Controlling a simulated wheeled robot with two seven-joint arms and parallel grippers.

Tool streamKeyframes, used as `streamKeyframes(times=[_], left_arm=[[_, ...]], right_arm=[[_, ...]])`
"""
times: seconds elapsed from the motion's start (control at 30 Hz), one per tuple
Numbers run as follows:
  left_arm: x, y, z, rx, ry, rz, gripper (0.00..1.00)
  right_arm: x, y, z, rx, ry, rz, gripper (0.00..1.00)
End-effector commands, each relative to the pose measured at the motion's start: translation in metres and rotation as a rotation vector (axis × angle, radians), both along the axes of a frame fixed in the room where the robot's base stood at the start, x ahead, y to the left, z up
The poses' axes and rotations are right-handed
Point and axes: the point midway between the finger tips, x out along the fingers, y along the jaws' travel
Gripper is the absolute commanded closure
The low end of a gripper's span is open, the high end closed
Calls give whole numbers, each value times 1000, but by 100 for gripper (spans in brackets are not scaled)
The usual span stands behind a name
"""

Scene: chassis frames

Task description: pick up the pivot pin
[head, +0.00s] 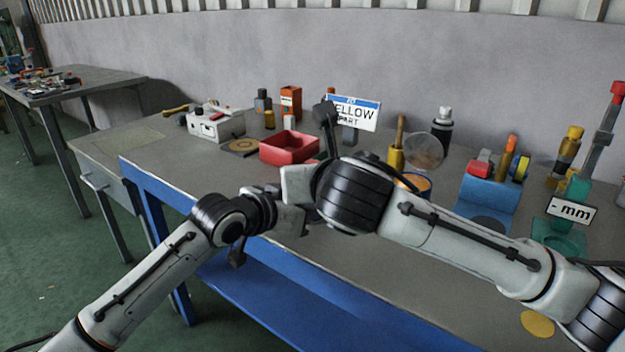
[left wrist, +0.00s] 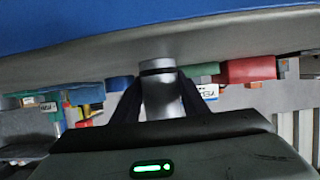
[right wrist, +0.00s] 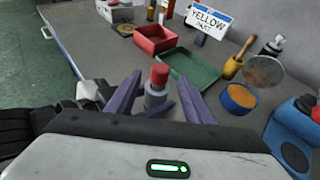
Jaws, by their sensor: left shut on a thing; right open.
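My left gripper (left wrist: 160,95) is shut on a grey metal cylinder with a black band (left wrist: 159,70), seen in the left wrist view. I take this to be the pivot pin. In the right wrist view a grey pin with a red top (right wrist: 159,76) stands between the fingers of my right gripper (right wrist: 164,95). Those fingers are open, one on each side of it, with a gap visible. I cannot tell for certain that both views show the same pin. In the head view both hands meet in front of the bench, and the right wrist hides the fingertips and the pin.
A red bin (head: 290,148) and a green tray (right wrist: 190,72) lie beyond the hands. A yellow part sign (head: 354,113), a blue tub (right wrist: 238,98) and a blue holder (head: 488,197) stand on the grey bench. The blue bench frame (head: 160,200) runs below the hands.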

Motion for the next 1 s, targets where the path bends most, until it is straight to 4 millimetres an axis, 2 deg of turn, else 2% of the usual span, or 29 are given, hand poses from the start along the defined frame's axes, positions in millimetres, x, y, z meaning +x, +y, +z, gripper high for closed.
streamKeyframes(times=[0.17,0.47,0.77,1.0], left_arm=[[0,0,0,0,0,1,89],[0,0,0,0,0,0,89],[0,0,0,0,0,0,89],[0,0,0,0,0,0,89]], right_arm=[[12,1,-5,1,1,-3,52],[49,7,-18,2,2,-2,52],[54,7,-20,2,1,-2,52],[53,7,-19,2,1,-2,93]])
